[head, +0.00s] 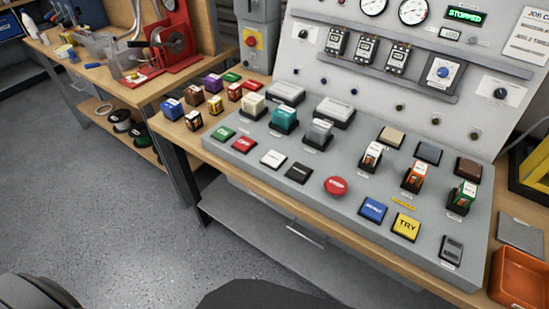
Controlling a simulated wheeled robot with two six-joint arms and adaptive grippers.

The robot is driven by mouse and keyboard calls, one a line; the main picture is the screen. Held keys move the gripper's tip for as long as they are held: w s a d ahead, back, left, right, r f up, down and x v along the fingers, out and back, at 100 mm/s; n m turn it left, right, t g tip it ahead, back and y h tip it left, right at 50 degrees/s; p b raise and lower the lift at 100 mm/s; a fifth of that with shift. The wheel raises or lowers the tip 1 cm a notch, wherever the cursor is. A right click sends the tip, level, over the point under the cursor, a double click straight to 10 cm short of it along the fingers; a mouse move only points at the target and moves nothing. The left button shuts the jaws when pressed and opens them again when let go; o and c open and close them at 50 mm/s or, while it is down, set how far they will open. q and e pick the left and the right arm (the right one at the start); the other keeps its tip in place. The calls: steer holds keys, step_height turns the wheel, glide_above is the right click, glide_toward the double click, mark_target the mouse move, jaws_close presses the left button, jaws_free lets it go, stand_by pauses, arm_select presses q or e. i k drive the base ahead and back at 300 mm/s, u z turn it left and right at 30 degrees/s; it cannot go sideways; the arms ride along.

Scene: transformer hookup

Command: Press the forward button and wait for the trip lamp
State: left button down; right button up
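A sloped grey control console (325,215) stands on the wooden bench. Along its front lie a green button (222,133), a red button (243,144), a white button (272,158) and a black button (298,172). Their labels are too small to read, so I cannot tell which is forward. A red round stop button (336,186) lies to their right. Several small round fittings, one of them dark (399,107), run along the upright panel; none is clearly lit, and I cannot tell which is the trip lamp. A green display (464,14) reads "STOPPED". Neither gripper is visible.
A blue button (373,209) and a yellow "TRY" button (406,226) lie right of stop. Coloured blocks stand on the console and bench, including a teal one (285,119). An orange bin (520,277) is at the right. Open floor (95,210) lies at the left.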

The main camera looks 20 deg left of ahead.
mark_target(273, 159)
steer(key=z, duration=2.65)
steer(key=k, duration=0.6)
steer(key=u, duration=1.45)
